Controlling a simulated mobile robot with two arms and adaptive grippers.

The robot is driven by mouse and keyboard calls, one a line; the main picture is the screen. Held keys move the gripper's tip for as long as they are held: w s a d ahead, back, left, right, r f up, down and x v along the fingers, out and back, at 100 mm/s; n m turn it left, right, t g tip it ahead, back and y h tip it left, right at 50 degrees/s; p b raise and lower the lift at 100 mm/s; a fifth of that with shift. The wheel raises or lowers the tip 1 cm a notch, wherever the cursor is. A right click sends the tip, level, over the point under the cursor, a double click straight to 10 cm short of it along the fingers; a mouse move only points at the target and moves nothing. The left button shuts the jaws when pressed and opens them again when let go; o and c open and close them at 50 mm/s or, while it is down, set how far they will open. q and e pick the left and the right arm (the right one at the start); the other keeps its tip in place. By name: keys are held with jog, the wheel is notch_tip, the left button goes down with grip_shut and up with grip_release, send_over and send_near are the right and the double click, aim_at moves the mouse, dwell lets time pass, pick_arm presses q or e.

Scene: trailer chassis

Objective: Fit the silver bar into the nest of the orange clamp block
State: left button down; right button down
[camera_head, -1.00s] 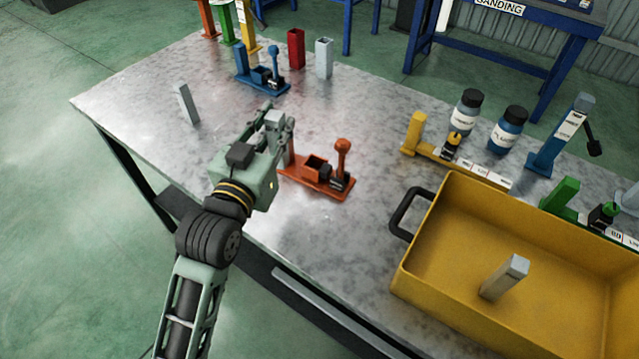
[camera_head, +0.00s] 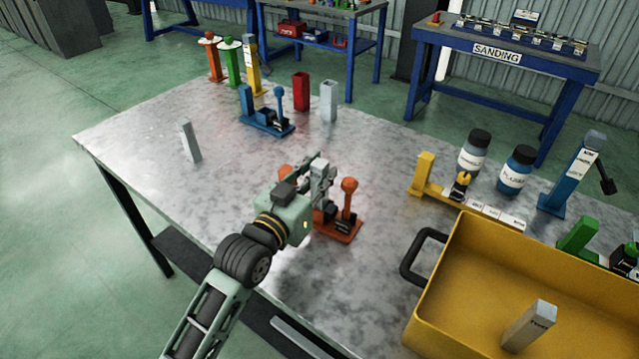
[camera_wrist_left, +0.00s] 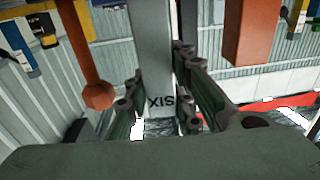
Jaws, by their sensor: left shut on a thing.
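My left gripper (camera_head: 322,178) is shut on a silver bar, which shows upright between the fingers in the left wrist view (camera_wrist_left: 154,55), with "SIX" printed upside down near the fingers. The orange clamp block (camera_head: 345,232) stands on the metal table, partly hidden behind my gripper. Its ball-topped lever (camera_head: 348,186) rises right of the gripper. In the left wrist view, the lever (camera_wrist_left: 97,93) is left of the bar and an orange post (camera_wrist_left: 250,35) is right of it. The nest and the bar's lower end are hidden in the head view, so I cannot tell whether they touch.
A yellow tray (camera_head: 440,300) with another silver bar (camera_head: 530,325) stands at the right. A blue clamp block (camera_head: 266,122), a red bar (camera_head: 301,92) and a grey bar (camera_head: 328,100) are behind. Another grey bar (camera_head: 190,141) stands left.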

pick_arm(q)
notch_tip(320, 180, down, 2)
jog(key=shift+f, duration=0.15)
jog(key=c, duration=1.5)
grip_release()
pick_arm(e)
jog(key=shift+s+a, duration=0.1)
jog(key=shift+a, duration=0.4)
jog(key=shift+d, duration=0.2)
pick_arm(q)
jog(key=shift+s+a, duration=0.1)
jog(key=shift+s, duration=0.05)
jog(key=b+v, duration=0.1)
jog(key=v, duration=1)
jog(key=shift+s+a, duration=0.2)
jog(key=shift+s, duration=0.05)
pick_arm(e)
jog(key=shift+f, duration=0.6)
